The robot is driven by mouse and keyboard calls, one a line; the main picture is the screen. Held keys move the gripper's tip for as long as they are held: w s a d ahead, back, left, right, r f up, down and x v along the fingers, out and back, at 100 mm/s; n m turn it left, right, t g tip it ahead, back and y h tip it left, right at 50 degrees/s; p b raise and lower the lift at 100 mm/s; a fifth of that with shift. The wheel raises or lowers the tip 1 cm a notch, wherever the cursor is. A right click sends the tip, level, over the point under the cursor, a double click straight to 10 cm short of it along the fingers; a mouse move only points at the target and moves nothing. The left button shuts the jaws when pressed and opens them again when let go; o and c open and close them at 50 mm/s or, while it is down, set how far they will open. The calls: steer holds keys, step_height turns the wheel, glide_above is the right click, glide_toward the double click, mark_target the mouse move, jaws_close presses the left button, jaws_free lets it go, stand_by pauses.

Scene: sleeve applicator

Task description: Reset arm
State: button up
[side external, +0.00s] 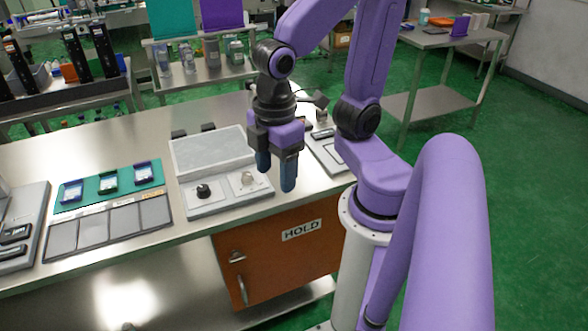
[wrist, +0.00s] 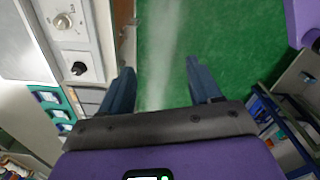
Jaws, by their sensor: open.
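My gripper (side external: 276,172) is open and empty in the side external view. Its two blue fingers point down, above the front edge of the steel bench near the applicator box. In the wrist view my gripper (wrist: 160,88) shows its fingers spread wide, with only the bench edge and green floor between them. The applicator box (side external: 213,152) has a pale top, a black knob (side external: 203,191) and a light round dial (side external: 248,181) on its front panel. The black knob also shows in the wrist view (wrist: 79,69).
A teal mat (side external: 89,199) with several small packs lies left of the box, behind a row of grey panels (side external: 93,228). An orange cabinet marked HOLD (side external: 275,260) is under the bench. A steel side table (side external: 425,100) stands at the back right.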

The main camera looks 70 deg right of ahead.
steer(key=s, duration=0.1)
steer(key=s+d, duration=0.1)
steer(key=s+f, duration=0.1)
steer(key=shift+d, duration=0.25)
